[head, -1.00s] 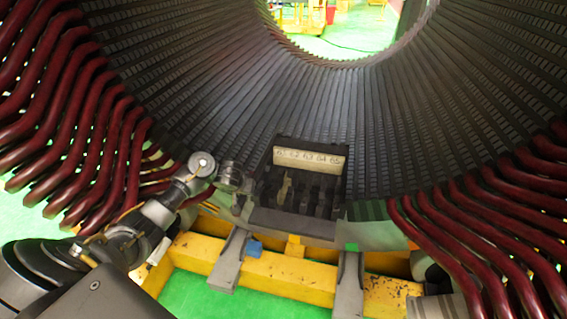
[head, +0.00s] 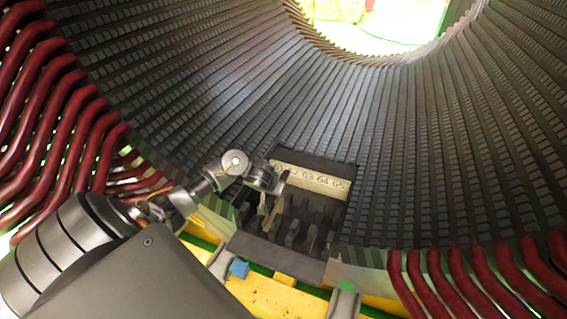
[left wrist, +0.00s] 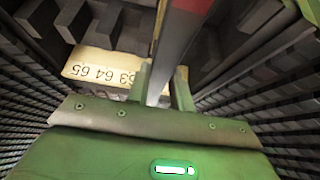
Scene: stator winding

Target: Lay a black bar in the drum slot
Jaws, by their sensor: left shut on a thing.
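The drum (head: 390,130) fills the head view, its dark inner wall lined with many narrow slots. At its bottom sits a dark slotted block (head: 318,240) with a pale number strip (head: 318,182), which also shows in the left wrist view (left wrist: 105,68). My left gripper (head: 264,205) is over the left part of this block. In the left wrist view my left gripper (left wrist: 162,85) is shut on a dark bar (left wrist: 172,50) with a reddish patch towards its far end. The bar's far end is cut off by the picture edge. I cannot tell whether it touches the block. My right gripper is not in view.
Dark red curved coil ends (head: 50,140) stand at the left, and more coil ends (head: 450,290) at the lower right. The drum's middle is open.

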